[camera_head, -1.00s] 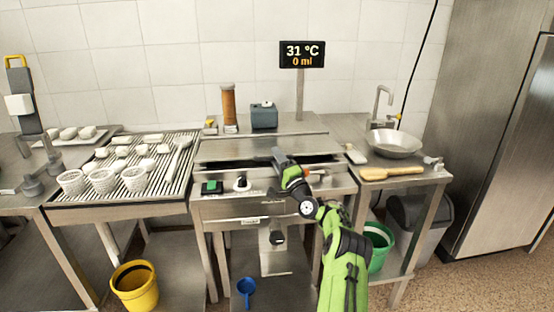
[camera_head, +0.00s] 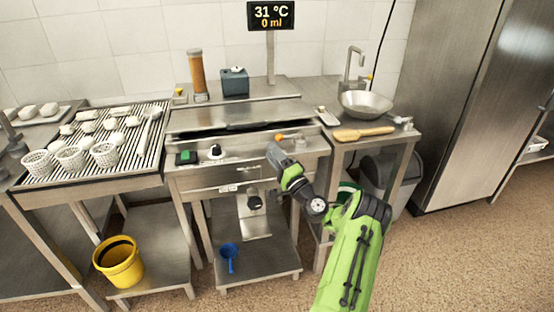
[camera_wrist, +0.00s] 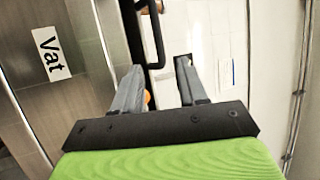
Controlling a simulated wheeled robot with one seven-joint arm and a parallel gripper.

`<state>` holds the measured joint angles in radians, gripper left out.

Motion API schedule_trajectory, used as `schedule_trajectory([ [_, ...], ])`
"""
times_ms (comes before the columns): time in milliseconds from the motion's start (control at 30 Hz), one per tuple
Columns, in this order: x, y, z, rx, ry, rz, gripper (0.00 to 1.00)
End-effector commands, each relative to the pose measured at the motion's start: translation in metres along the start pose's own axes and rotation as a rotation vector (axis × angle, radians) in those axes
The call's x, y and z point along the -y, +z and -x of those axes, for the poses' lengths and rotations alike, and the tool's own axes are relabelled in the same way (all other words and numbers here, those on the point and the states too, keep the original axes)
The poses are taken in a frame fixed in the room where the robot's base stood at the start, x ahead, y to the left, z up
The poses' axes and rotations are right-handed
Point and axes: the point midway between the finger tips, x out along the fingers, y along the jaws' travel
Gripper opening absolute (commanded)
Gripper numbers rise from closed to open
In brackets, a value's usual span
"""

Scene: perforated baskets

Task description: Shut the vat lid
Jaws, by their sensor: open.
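The steel vat (camera_head: 225,178) stands in the middle, with its broad lid (camera_head: 240,113) on top. The lid looks nearly flat, and a dark gap shows along its front edge. My gripper (camera_head: 273,148) is in front of the vat's right side, apart from the lid. In the wrist view my gripper (camera_wrist: 155,72) is open and empty, with both fingers spread. A "Vat" label (camera_wrist: 50,54) shows at the left there. An orange knob (camera_head: 279,137) is just beyond the fingertips, partly hidden in the wrist view.
A draining table with white baskets (camera_head: 105,154) is left of the vat. A steel bowl (camera_head: 366,104) and wooden paddle (camera_head: 362,133) lie on the right counter. A yellow bucket (camera_head: 119,264) and blue scoop (camera_head: 229,252) are below. The floor at right is clear.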

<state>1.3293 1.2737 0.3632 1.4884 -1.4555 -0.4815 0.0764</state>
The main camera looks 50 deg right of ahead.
Motion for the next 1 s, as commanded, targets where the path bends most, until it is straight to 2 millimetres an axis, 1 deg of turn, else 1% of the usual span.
schedule_trajectory([
  [33,-0.002,-0.002,0.009,-0.005,0.004,-0.004,0.42],
  [133,-0.001,0.0,0.019,-0.002,0.002,-0.002,0.42],
  [400,0.0,0.001,0.021,0.002,-0.001,0.002,0.42],
  [467,0.001,0.003,0.019,0.011,0.001,0.005,0.33],
  [533,0.006,0.023,0.007,0.075,0.019,0.027,0.22],
  [567,0.009,0.039,-0.001,0.127,0.032,0.045,0.18],
  [600,0.016,0.067,-0.014,0.217,0.058,0.08,0.12],
  [667,0.027,0.12,-0.03,0.385,0.11,0.151,0.02],
  [700,0.035,0.157,-0.036,0.503,0.149,0.208,0.0],
  [767,0.045,0.209,-0.036,0.671,0.21,0.297,0.0],
  [800,0.053,0.24,-0.031,0.775,0.251,0.361,0.0],
  [867,0.066,0.281,-0.018,0.92,0.312,0.462,0.0],
  [900,0.075,0.304,-0.006,1.006,0.353,0.532,0.0],
  [967,0.09,0.33,0.014,1.116,0.414,0.638,0.0],
  [1000,0.1,0.343,0.029,1.176,0.453,0.705,0.0],
])
